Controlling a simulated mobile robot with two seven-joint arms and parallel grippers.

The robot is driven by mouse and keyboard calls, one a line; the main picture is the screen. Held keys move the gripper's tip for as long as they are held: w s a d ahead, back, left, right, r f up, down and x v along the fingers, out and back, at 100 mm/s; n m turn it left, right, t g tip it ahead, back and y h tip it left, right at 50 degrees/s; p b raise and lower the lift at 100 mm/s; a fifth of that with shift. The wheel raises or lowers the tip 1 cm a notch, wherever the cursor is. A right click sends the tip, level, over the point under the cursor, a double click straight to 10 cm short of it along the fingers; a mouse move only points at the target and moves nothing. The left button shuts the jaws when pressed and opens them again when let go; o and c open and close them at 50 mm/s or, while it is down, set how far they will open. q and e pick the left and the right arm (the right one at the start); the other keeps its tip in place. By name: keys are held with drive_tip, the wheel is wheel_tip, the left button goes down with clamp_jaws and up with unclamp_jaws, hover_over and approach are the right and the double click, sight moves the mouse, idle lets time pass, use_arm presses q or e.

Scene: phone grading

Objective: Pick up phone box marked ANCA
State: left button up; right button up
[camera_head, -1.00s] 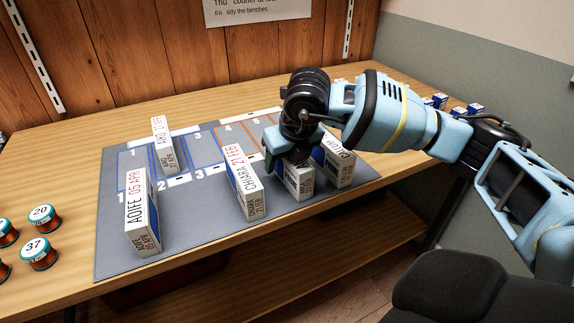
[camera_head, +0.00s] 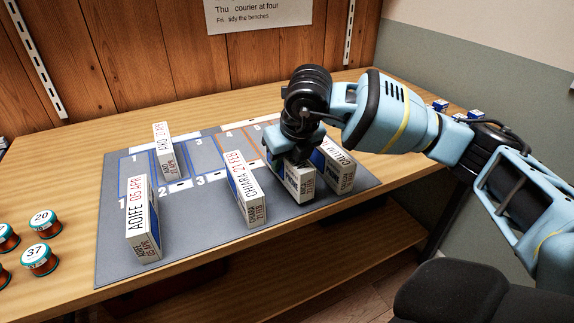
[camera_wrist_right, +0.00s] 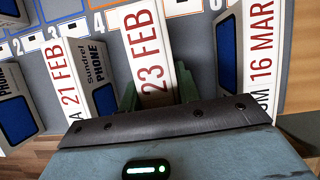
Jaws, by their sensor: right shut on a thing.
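My right gripper (camera_head: 292,156) is shut on a white and blue phone box (camera_head: 297,183) standing on edge near the front right of the grey mat (camera_head: 200,238). In the right wrist view this box (camera_wrist_right: 146,45) shows red "23 FEB" between the fingers (camera_wrist_right: 160,98). Its name is hidden or too small to read, so I cannot tell whether it is ANCA. The box seems to stand on the mat still. My left gripper is out of view.
The CHIARA 21 FEB box (camera_head: 246,188) stands just left of the held box, the CALLUM 16 MAR box (camera_head: 337,168) just right. The AOIFE box (camera_head: 142,220) and another box (camera_head: 164,148) stand farther left. Numbered spools (camera_head: 40,258) sit at the left.

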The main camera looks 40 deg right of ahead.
wheel_tip(320, 180, up, 9)
drive_tip(key=shift+f+p, duration=0.2)
drive_tip(key=shift+p, duration=0.3)
